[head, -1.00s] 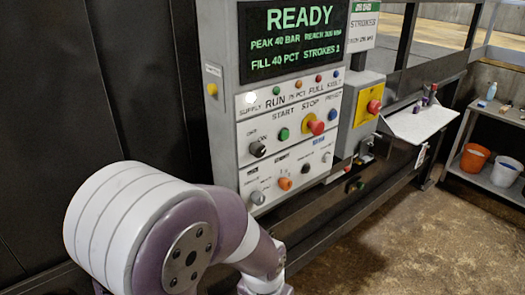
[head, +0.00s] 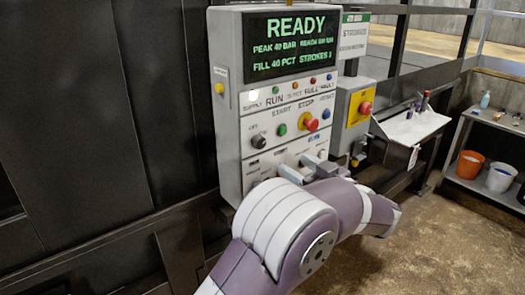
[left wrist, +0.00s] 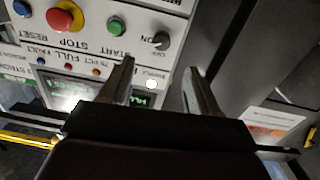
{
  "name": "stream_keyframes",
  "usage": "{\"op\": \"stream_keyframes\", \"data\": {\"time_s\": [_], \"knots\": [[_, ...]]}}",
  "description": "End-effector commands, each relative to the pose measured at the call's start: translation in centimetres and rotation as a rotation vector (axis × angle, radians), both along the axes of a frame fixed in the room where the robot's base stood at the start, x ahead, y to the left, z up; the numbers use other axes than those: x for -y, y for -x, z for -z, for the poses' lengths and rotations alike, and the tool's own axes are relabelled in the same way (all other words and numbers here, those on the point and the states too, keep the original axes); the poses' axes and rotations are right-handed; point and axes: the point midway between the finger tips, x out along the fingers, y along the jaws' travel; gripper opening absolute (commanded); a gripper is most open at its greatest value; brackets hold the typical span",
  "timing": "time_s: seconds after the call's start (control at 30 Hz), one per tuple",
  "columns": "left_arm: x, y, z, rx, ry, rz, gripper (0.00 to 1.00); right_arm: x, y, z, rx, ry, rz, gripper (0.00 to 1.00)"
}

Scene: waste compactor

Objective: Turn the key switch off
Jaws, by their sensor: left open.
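A black rotary switch (head: 258,141) with an OFF/ON marking sits at the left of the START/STOP row on the grey control panel (head: 228,150). I take it to be the key switch; its exact setting is too small to tell. In the left wrist view, the panel appears upside down and the black switch (left wrist: 162,40) lies just beyond the fingertips, roughly between them in the picture. My left gripper (head: 296,168) is open and empty in front of the lower panel; it also shows in the left wrist view (left wrist: 158,66). My right gripper is not in view.
A green START button (head: 282,130) and red STOP button (head: 311,124) are beside the switch. The floor at right is open.

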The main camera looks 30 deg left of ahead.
Motion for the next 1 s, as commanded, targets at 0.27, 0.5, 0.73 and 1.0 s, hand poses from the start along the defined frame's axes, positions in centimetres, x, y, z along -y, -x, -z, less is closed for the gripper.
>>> {"op": "stream_keyframes", "data": {"time_s": [0.27, 0.5, 0.73, 1.0], "knots": [[-4.4, -1.0, -0.9, -0.043, -0.041, -0.036, 0.61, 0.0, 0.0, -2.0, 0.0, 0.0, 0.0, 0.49], [-9.8, -3.2, -0.9, -0.04, -0.04, -0.033, 0.61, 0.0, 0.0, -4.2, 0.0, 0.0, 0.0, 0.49], [-12.0, -4.2, -0.5, -0.037, -0.04, -0.029, 0.61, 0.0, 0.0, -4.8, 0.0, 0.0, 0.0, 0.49], [-12.1, -4.3, -0.4, -0.036, -0.04, -0.028, 0.55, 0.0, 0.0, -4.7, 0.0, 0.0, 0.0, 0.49]]}}
